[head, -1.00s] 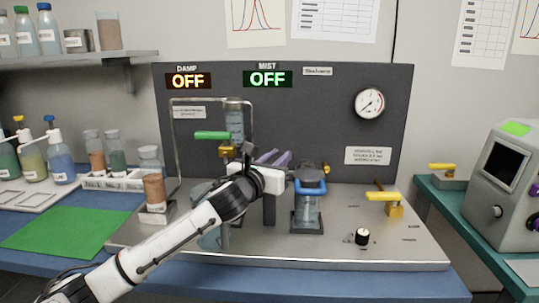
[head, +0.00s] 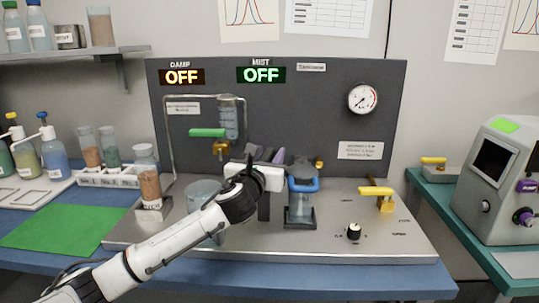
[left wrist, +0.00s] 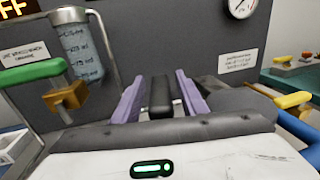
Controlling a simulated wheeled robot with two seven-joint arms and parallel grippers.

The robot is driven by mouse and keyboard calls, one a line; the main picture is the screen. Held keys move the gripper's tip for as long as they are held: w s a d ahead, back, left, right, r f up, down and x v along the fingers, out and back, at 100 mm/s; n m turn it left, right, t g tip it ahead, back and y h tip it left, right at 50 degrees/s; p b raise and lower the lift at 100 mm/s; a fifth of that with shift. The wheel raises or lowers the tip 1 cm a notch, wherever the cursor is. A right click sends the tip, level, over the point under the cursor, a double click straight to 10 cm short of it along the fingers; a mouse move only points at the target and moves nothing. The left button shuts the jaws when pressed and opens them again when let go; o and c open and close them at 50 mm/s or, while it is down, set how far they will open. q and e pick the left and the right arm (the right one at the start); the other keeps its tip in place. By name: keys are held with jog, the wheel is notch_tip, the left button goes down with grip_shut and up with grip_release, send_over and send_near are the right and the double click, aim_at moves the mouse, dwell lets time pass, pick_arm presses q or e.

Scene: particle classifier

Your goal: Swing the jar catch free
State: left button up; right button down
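The jar (head: 300,212) is clear, with a dark lid, and stands upright in a dark holder on the metal deck. A blue catch (head: 304,186) loops around its front near the top. In the left wrist view, blue parts (left wrist: 292,122) show at the lower right. My left gripper (head: 267,154) is left of the jar lid and slightly higher. In the left wrist view its two purple fingers (left wrist: 160,95) stand apart, with a dark bar between them; I cannot tell what the bar belongs to. The fingers do not visibly touch the catch. My right gripper is not in view.
A green-handled valve (head: 208,133) and clear cylinder (head: 229,118) are left of my gripper. A yellow lever (head: 376,191) and black knob (head: 354,231) are right of the jar. A gauge (head: 363,98) is on the panel.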

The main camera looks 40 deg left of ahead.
pick_arm(q)
jog(key=v, duration=1)
jog(key=shift+s, duration=0.15)
jog(key=shift+d, duration=0.1)
